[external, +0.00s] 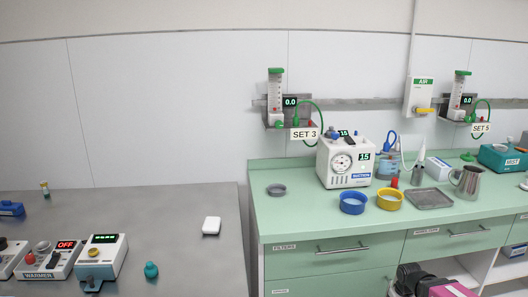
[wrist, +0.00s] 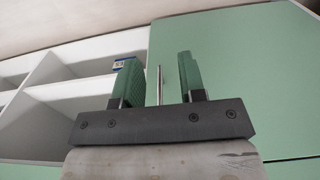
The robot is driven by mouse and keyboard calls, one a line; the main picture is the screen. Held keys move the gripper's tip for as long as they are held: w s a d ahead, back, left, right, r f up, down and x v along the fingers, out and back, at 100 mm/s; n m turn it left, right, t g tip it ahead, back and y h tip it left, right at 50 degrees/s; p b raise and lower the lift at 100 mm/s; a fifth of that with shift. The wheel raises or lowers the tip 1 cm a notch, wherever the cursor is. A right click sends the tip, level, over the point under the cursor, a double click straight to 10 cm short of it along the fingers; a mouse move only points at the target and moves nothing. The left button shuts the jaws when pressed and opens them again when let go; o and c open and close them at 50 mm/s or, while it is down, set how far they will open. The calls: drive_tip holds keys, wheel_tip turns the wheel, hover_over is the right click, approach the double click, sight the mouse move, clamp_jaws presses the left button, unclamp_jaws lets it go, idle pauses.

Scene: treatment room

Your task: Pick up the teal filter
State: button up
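A small teal object with a rounded body and a knob on top, which looks like the teal filter (external: 151,271), stands on the grey metal table (external: 190,240) at lower left in the external view. It is apart from the things around it. My gripper (wrist: 157,72) shows in the wrist view with its two green-padded fingers apart and nothing held between them. It faces a green cabinet front and white shelves.
A warmer (external: 50,260) and a white device with a green display (external: 102,258) stand left of the filter. A white block (external: 211,226) lies to its right. The green counter (external: 290,222) holds a suction unit (external: 345,162), a blue ring (external: 352,203) and a yellow ring (external: 390,199).

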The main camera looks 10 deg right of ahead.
idle(0.4)
drive_tip(key=o, duration=0.6)
